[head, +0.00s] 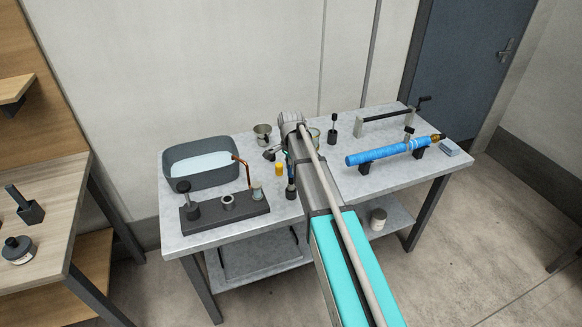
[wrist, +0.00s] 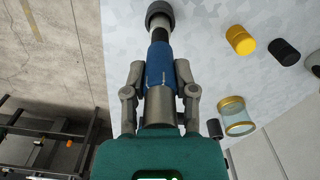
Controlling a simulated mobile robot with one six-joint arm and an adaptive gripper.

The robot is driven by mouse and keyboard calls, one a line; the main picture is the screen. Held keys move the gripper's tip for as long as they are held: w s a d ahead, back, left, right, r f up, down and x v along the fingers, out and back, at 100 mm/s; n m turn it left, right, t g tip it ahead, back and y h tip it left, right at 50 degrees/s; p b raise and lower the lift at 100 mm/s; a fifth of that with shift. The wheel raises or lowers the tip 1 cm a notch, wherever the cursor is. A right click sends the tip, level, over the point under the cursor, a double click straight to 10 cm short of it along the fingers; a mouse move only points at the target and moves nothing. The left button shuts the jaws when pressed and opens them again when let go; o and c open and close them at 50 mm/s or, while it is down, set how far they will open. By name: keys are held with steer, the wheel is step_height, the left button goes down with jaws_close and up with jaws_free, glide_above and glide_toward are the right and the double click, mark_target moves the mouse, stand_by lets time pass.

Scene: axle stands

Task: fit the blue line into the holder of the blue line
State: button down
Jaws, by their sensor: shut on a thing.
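My gripper (wrist: 160,78) is shut on a blue cylindrical piece, which I take as the blue line (wrist: 160,62). The piece has a grey part towards my palm and a dark round end beyond the fingers. I cannot tell for sure which thing is the holder.
A long blue cylinder (head: 388,151) with a brass end lies on black stands at right. A grey basin (head: 198,176) and a bent copper tube (head: 243,166) are at left. A yellow cylinder (head: 279,169) and metal cup (head: 262,134) are close to my gripper.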

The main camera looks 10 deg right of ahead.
steer(key=shift+f+b, duration=1.6)
steer(key=shift+f, duration=0.05)
steer(key=shift+c, duration=1.6)
jaws_free()
steer(key=shift+r, duration=0.1)
steer(key=shift+r, duration=0.1)
step_height(320, 180, up, 10)
steer(key=p, duration=1)
steer(key=shift+r+p, duration=0.2)
steer(key=shift+p, duration=0.2)
steer(key=s+a+r+p, duration=0.1)
steer(key=s+a, duration=0.1)
steer(key=a, duration=1.9)
steer(key=shift+s, duration=0.2)
steer(key=shift+s, duration=0.1)
steer(key=s+d+f+n+b, duration=0.3)
steer(key=s+d+n, duration=0.3)
steer(key=s+d, duration=0.4)
steer(key=s+d+f+n+b, duration=0.2)
steer(key=s+d+n+b, duration=0.1)
steer(key=s+d+n, duration=0.4)
steer(key=s+d, duration=0.3)
steer(key=s, duration=0.2)
steer(key=shift+s+d+f, duration=0.25)
steer(key=shift+d+f, duration=0.05)
steer(key=shift+f, duration=0.1)
